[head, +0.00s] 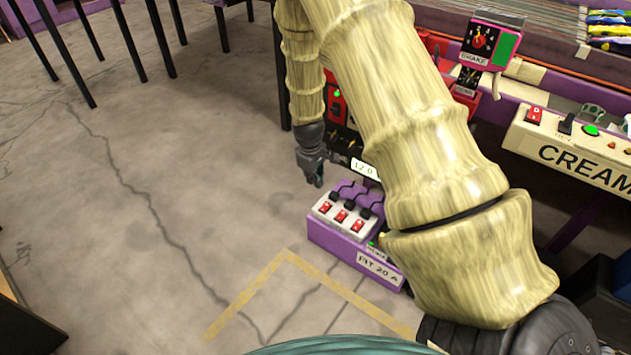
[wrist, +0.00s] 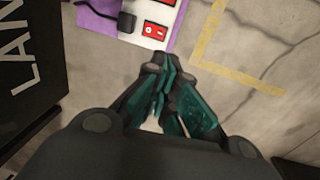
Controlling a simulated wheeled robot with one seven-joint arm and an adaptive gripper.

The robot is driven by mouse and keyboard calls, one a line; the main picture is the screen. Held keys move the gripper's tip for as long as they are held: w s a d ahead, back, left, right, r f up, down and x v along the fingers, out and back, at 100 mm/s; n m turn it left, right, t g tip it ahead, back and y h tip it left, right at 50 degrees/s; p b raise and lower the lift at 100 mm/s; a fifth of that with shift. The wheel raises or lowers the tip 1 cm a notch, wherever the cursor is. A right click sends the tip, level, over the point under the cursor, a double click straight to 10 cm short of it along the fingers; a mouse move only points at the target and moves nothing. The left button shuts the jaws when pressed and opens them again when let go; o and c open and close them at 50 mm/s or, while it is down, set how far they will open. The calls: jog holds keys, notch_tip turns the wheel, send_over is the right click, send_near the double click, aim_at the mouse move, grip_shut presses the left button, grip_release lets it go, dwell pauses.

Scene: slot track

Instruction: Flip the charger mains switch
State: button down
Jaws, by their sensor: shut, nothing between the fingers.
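My gripper (head: 316,180) hangs just beyond the back left end of a white power strip in the head view. In the wrist view its teal fingers (wrist: 165,70) are together and empty. The white power strip (head: 330,219) lies on a purple block, with several red rocker switches (head: 341,215) and black plugs. One red rocker (wrist: 155,30) and a black plug (wrist: 127,22) show beyond the fingertips in the wrist view, apart from them. A red unit (head: 335,106) with a green light and a display reading 12.0 (head: 364,168) stand behind, partly hidden by my arm. I cannot tell which switch is the charger's.
The purple block (head: 331,242) carries a "PIT 20 A" label (head: 378,267). A bench with a "CREAM" panel (head: 580,160) stands at right. A dark "LAN..." box (wrist: 30,70) is at left in the wrist view. Open concrete floor (head: 190,170) lies left.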

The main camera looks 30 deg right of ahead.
aim_at(325, 207)
jog(key=shift+r, duration=0.15)
jog(key=shift+s+d+r+h+p, duration=0.1)
jog(key=shift+d+r+h+p, duration=0.25)
jog(key=shift+d+p, duration=0.65)
jog(key=shift+a+f, duration=0.15)
jog(key=shift+a, duration=0.15)
jog(key=d+f+b, duration=0.1)
jog(key=f+b, duration=0.1)
jog(key=f, duration=0.2)
jog(key=f+b, duration=0.2)
jog(key=f, duration=0.3)
jog(key=w+d+f+b, duration=0.1)
jog(key=f+b, duration=0.1)
jog(key=f, duration=0.2)
jog(key=shift+d+f, duration=0.3)
jog(key=shift+d, duration=0.05)
jog(key=shift+p, duration=0.3)
